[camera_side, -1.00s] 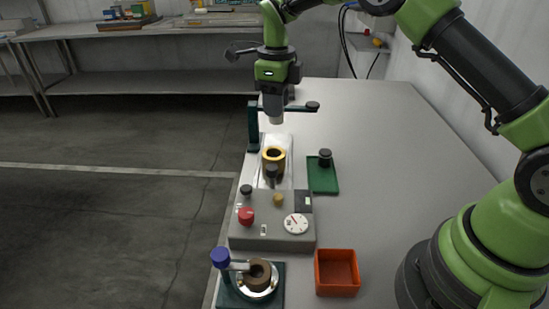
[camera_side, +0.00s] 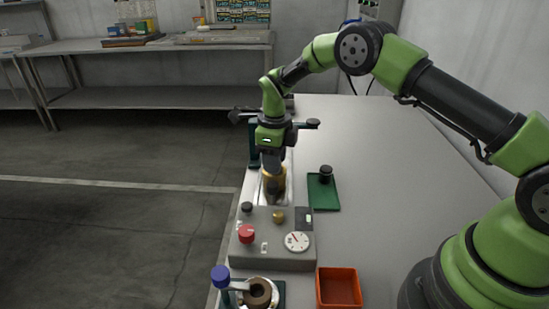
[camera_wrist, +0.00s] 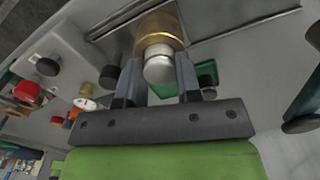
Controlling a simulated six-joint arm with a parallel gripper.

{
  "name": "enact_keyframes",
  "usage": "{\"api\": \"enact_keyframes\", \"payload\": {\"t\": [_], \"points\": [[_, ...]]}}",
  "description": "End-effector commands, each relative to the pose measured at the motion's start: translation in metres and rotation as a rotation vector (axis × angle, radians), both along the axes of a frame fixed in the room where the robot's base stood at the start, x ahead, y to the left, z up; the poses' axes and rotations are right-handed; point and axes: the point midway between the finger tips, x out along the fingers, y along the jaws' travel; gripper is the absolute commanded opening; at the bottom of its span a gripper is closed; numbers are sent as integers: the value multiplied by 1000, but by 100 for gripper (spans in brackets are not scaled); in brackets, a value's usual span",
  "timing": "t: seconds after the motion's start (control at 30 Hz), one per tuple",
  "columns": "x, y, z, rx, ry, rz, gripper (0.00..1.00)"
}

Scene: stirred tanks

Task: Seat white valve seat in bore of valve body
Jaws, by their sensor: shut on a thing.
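My gripper (camera_side: 273,166) is low over the brass valve body (camera_side: 282,178), which stands on a bright metal plate behind the grey control box. In the wrist view my gripper (camera_wrist: 159,80) is shut on the white valve seat (camera_wrist: 160,69), a short pale cylinder between the two fingers. The brass valve body (camera_wrist: 165,22) shows right beyond the seat, roughly in line with it. The seat overlaps the body's near end in that view. The bore is hidden, so I cannot tell how far in the seat is. In the side view the gripper hides the seat.
The control box (camera_side: 272,258) with knobs and a gauge stands in front. A dark post (camera_side: 254,140) with a black knob (camera_side: 312,123) is close behind my gripper. A green tray (camera_side: 326,198) holds a black part. An orange bin (camera_side: 338,287) is front right. The bench's back right is clear.

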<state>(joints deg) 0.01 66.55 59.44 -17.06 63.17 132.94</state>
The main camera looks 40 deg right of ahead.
Motion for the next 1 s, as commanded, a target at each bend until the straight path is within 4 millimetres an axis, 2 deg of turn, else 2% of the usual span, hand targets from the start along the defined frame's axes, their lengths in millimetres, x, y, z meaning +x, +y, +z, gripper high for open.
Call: {"api": "enact_keyframes", "payload": {"t": [0.13, 0.17, 0.23, 0.27, 0.53, 0.63, 0.77, 1.0], "points": [[0, 0, -3, 0, 0, 0, 9], [0, 0, -3, 0, 0, 0, 39], [0, 0, -2, 0, 0, 0, 55], [0, 0, -2, 0, 0, 0, 57], [0, 0, -1, 0, 0, 0, 57], [0, 0, 7, 0, -2, 0, 57], [1, 0, 29, -1, -5, 0, 57], [1, 0, 83, -1, -6, 0, 57]]}}
